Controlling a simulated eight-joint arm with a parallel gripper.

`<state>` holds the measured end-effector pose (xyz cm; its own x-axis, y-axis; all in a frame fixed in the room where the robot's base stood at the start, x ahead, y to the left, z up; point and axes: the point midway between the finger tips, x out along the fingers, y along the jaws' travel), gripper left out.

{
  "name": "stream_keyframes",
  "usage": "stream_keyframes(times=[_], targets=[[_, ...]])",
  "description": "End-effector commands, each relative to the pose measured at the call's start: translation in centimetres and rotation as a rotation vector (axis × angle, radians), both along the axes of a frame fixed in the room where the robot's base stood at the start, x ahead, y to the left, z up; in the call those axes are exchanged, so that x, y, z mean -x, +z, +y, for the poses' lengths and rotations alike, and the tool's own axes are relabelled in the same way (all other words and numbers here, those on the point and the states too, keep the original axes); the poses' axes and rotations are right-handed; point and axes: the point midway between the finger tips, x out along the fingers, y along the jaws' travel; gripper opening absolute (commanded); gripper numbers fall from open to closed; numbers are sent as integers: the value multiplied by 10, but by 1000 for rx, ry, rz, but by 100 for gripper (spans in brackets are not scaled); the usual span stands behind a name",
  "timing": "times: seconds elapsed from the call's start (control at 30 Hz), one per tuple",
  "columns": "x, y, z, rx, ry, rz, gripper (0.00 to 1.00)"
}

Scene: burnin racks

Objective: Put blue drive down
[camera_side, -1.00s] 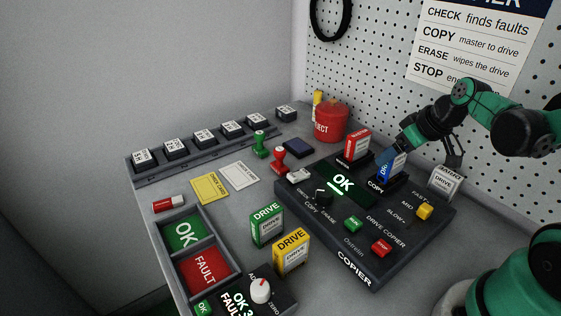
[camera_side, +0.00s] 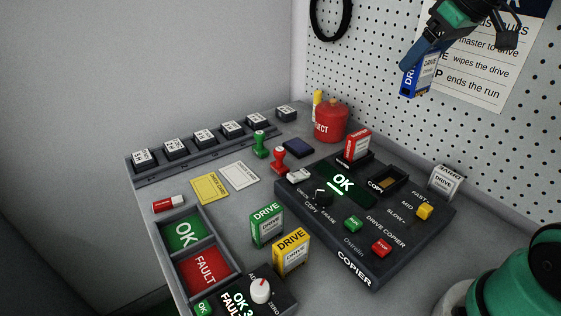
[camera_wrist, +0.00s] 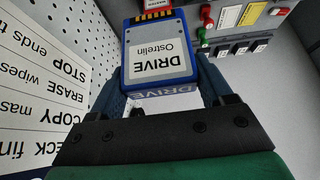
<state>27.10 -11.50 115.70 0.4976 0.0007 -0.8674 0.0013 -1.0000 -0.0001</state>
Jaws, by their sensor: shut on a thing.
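The blue drive (camera_side: 416,77) is held high above the copier (camera_side: 350,215), in front of the pegboard, in the side view. My gripper (camera_side: 426,50) is shut on it. In the wrist view the blue drive (camera_wrist: 160,52) sits between my fingers, with its "DRIVE Ostrelin" label showing and its gold contacts at the far end. The copier's COPY slot (camera_side: 386,181) is empty. A red drive (camera_side: 357,146) stands in the copier's other slot. The copier screen (camera_side: 343,182) reads OK.
A green drive (camera_side: 266,225) and a yellow drive (camera_side: 291,250) stand on the bench in front of the copier. A tray (camera_side: 210,238) has green OK and red FAULT compartments, both empty. A red REJECT can (camera_side: 331,122) and stamps stand behind. Bare bench lies left of the green drive.

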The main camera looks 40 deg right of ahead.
Motion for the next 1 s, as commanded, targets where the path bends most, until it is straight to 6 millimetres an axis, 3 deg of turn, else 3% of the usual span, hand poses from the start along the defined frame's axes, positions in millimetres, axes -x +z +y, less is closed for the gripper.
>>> stream_keyframes(times=[0.17, 0.27, 0.37, 0.5, 0.67, 0.8, 0.9, 1.0], targets=[[-20, 12, 14, 0, 80, 0, 7], [-46, 17, 35, 0, 193, 1, 7], [-79, 21, 71, 1, 341, 2, 7], [-120, 20, 134, 1, 556, 1, 7], [-148, 9, 220, 1, 798, 2, 7], [-154, -5, 293, 1, 980, 1, 7], [-151, -15, 331, 0, 1072, 0, 7], [-147, -21, 357, 0, 1136, -1, 7]])
